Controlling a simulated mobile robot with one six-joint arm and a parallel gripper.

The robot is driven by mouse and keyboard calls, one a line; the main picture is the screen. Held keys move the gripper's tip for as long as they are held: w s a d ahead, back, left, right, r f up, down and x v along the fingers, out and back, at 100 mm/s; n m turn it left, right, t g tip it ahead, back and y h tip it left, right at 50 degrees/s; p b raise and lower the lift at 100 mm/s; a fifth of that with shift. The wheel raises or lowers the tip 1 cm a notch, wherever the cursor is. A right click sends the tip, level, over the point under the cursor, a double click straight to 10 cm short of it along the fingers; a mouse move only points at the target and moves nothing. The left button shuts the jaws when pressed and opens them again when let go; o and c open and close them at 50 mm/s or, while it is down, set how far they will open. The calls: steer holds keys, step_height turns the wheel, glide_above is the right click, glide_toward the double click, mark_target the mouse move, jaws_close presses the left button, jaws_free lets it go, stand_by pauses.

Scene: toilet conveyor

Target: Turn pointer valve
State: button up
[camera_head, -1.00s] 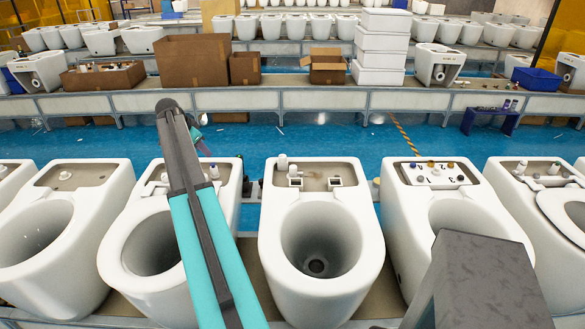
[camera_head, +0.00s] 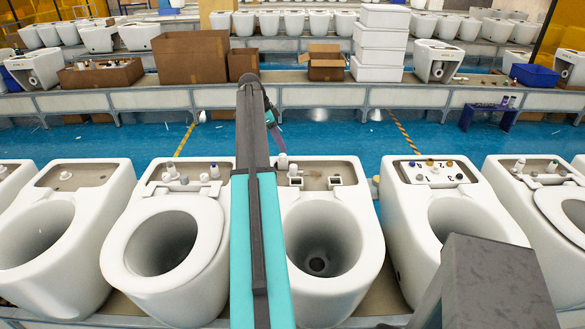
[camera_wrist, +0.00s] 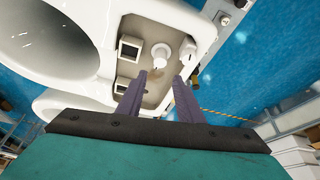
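The middle toilet (camera_head: 370,240) has a recessed rear deck with two white fittings. In the wrist view a round white fitting (camera_wrist: 160,52) stands on the deck, with a second white fitting (camera_wrist: 188,47) to its right. I cannot tell for certain which is the pointer valve. The taller fitting (camera_head: 283,161) shows beside my arm in the head view. My gripper (camera_wrist: 161,76) is open, its two purple fingers apart and pointing toward the round fitting, nothing visible between them. Contact cannot be told. In the head view my arm mostly hides the gripper.
Two square dark sockets (camera_wrist: 128,48) sit on the same deck. The toilet to the right carries numbered markings and coloured knobs (camera_head: 430,163). Another toilet (camera_head: 125,250) stands close on the left. Blue floor (camera_head: 350,130) lies open behind the row.

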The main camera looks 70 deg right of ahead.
mark_target(293, 166)
steer(key=shift+f, duration=0.1)
steer(key=shift+p+x, duration=2.25)
steer(key=shift+x, duration=4.6)
steer(key=c, duration=0.8)
steer(key=shift+o, duration=0.2)
